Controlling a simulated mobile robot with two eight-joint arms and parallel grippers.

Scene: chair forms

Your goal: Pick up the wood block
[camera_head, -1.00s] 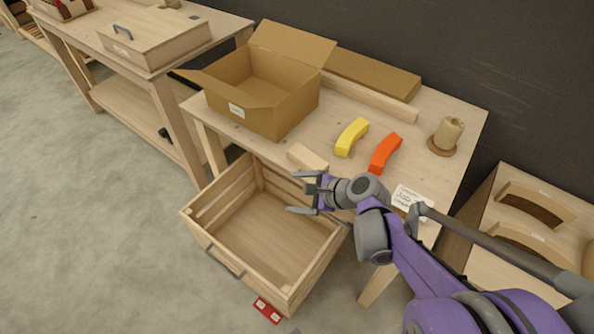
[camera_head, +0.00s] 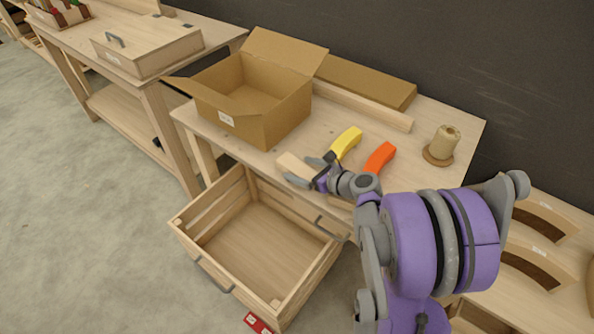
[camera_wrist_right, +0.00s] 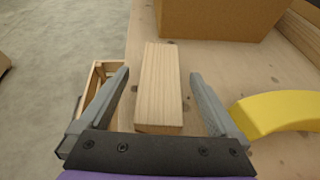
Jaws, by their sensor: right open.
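The wood block (camera_head: 293,165) is a small pale rectangular piece lying on the workbench, in front of the open cardboard box. In the right wrist view the block (camera_wrist_right: 160,88) lies lengthwise between the two fingers, with a gap on each side. My right gripper (camera_head: 300,172) is open at the block, and its fingers hide part of it in the head view. In the wrist view the right gripper (camera_wrist_right: 162,98) has its fingers spread wide, holding nothing. My left gripper is not in view.
A yellow curved piece (camera_head: 346,143) lies close to the right gripper, with an orange one (camera_head: 379,158) beyond it. The cardboard box (camera_head: 264,129) stands behind the block. A wooden crate (camera_head: 232,276) is below the bench front. A twine spool (camera_head: 443,143) stands at right.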

